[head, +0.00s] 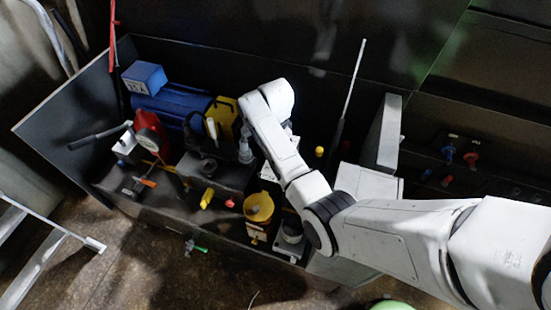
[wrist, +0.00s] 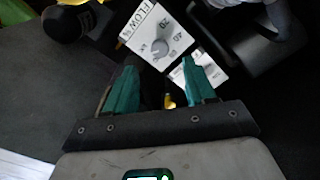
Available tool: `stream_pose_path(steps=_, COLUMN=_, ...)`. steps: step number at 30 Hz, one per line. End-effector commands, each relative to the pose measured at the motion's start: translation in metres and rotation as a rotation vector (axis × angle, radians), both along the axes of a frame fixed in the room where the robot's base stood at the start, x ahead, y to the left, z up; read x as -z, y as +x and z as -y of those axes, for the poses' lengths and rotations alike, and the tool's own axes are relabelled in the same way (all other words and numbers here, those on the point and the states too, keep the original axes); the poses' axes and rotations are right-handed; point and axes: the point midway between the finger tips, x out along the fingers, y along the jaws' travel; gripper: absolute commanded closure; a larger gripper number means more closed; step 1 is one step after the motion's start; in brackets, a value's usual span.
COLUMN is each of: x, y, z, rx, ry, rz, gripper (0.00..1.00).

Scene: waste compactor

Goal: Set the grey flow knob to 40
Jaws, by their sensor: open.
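The grey flow knob (wrist: 158,47) is a small round knob on a white plate (wrist: 138,32) marked FLOW %, with 20, 40 and 60 printed around it. Its pointer is too small to read. In the wrist view my gripper (wrist: 158,66) has its two teal fingers apart, with nothing between them. The knob shows just beyond the fingertips, roughly centred between them. I cannot tell any contact. In the head view my bent arm reaches over the panel, and the knob and fingertips cannot be made out clearly.
In the wrist view a black rounded handle (wrist: 68,24) lies left and a dark block (wrist: 245,45) right of the plate. In the head view a yellow round knob (head: 258,207), a red part (head: 150,127) and a blue motor (head: 170,101) crowd the panel.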

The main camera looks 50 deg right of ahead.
Motion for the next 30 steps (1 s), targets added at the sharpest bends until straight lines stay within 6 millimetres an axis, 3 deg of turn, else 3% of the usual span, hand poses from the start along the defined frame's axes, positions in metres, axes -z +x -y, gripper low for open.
stream_pose_path(steps=6, x=0.04, y=-0.001, z=0.0, rx=0.001, ry=0.002, rz=-0.003, gripper=0.45)
stream_pose_path(steps=12, x=0.062, y=0.0, z=0.0, rx=0.001, ry=0.0, rz=-0.001, gripper=0.45)
stream_pose_path(steps=24, x=0.068, y=0.0, z=0.0, rx=0.001, ry=0.0, rz=0.001, gripper=0.45)
stream_pose_path(steps=30, x=0.068, y=0.0, z=0.0, rx=0.001, ry=0.0, rz=0.001, gripper=0.64)
